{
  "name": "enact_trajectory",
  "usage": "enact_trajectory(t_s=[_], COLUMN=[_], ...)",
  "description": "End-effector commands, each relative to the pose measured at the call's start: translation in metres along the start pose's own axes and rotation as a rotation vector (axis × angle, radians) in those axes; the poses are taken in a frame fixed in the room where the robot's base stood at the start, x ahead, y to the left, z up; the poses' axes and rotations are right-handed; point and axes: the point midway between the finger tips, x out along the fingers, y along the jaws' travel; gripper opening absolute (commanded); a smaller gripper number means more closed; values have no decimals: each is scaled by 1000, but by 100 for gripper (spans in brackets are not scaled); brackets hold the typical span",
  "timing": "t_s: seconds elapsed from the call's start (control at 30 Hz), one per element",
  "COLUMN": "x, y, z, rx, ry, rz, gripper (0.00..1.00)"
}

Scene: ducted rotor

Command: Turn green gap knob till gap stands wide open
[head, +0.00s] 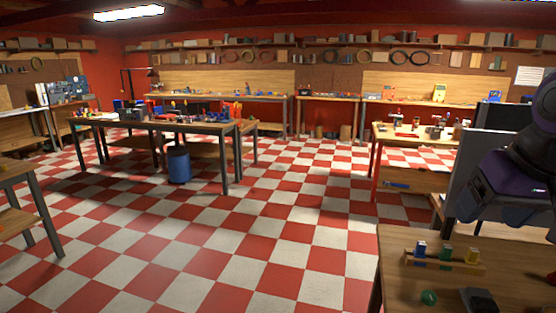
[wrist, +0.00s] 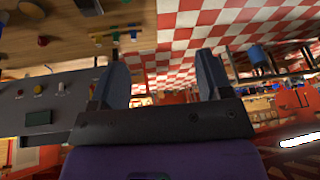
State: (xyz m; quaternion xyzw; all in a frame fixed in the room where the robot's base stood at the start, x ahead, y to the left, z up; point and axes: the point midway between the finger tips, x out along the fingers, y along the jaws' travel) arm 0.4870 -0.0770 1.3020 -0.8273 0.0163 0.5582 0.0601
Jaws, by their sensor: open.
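In the wrist view, which looks upside down, my gripper (wrist: 162,82) has its two fingers spread apart with nothing between them. In the head view my purple arm hangs at the right edge, above the near bench. A small round green thing (head: 429,297) lies on that bench; I cannot tell whether it is the gap knob. A grey panel (wrist: 60,105) with small round controls and a dark green screen (wrist: 38,117) stands left of my gripper in the wrist view. No ducted rotor or gap can be clearly made out.
The near wooden bench (head: 400,250) carries a wooden rack (head: 442,263) with blue, green and yellow pieces, and a dark block (head: 478,300). A grey upright panel (head: 478,165) stands behind it. The checkered floor (head: 230,235) is largely clear; a blue bin (head: 179,165) stands by the long table.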

Motion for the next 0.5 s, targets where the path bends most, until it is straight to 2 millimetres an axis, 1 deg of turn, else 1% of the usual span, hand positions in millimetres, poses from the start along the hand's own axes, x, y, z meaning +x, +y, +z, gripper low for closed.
enact_trajectory(t_s=[0.03,0.2,0.33,0.5], x=[-9,-27,-33,-35], y=[-2,-4,-4,-4], z=[10,35,46,49], rx=[-23,-86,-110,-119], ry=[22,59,74,78], rz=[3,21,31,34], gripper=[71,71,71,71])
